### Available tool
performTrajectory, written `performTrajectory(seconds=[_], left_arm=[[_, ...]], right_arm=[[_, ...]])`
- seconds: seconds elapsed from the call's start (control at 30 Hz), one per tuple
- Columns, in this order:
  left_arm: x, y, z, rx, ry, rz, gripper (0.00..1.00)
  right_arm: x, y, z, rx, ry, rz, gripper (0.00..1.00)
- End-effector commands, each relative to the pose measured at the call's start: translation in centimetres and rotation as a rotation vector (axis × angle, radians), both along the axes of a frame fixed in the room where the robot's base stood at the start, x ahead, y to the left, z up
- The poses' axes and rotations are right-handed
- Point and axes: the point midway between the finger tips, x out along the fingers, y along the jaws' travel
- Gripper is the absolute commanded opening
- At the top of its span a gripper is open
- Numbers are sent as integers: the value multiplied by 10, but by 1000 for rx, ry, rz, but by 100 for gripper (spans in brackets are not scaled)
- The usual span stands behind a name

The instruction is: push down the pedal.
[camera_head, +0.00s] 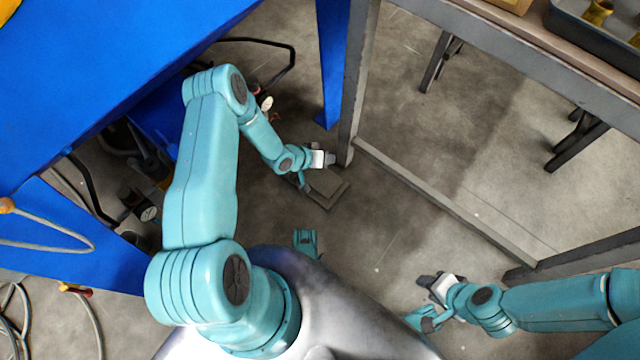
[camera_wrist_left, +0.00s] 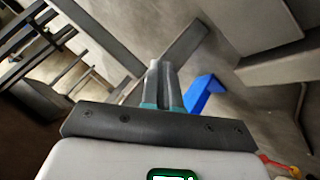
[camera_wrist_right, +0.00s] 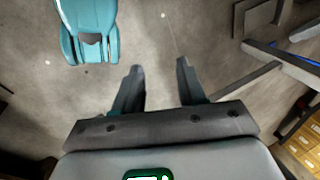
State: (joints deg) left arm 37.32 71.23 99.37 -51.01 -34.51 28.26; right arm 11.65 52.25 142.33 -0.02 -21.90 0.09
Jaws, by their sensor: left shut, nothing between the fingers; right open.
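The pedal (camera_head: 327,190) is a flat dark grey plate on a base. It lies on the concrete floor beside the foot of a grey bench leg, near the middle of the head view. It also shows at the top right of the right wrist view (camera_wrist_right: 262,18). My left gripper (camera_head: 304,183) is shut and empty, pointing down at the pedal's left edge. I cannot tell whether it touches the pedal. The left wrist view shows its fingers pressed together (camera_wrist_left: 162,78). My right gripper (camera_head: 421,298) is open and empty above bare floor, its fingers apart (camera_wrist_right: 158,85).
A grey bench frame (camera_head: 440,203) with a low rail runs right of the pedal. A blue machine (camera_head: 120,45) with hoses and a gauge stands at left. A dark tray (camera_head: 575,25) sits on the bench. Floor between the pedal and my right gripper is clear.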

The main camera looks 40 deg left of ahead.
Motion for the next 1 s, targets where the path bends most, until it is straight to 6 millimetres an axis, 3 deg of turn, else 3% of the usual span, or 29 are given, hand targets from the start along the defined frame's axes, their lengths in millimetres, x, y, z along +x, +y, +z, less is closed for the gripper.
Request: performTrajectory(seconds=[0.1, 0.2, 0.57, 0.77, 1.0], left_arm=[[-10, 20, -14, 4, 5, 31, 0], [-14, 27, -21, 6, 7, 40, 0], [-15, 28, -23, 6, 7, 40, 0], [-15, 27, -43, 5, 7, 41, 0], [-15, 27, -79, 6, 7, 42, 0]], right_arm=[[0, 0, 3, 0, 0, 0, 40], [0, 0, 3, 0, 0, 0, 40], [0, 0, 1, 0, 0, 1, 40], [7, -1, -14, -5, -24, -2, 40], [27, -5, -41, -18, -89, -11, 40]])
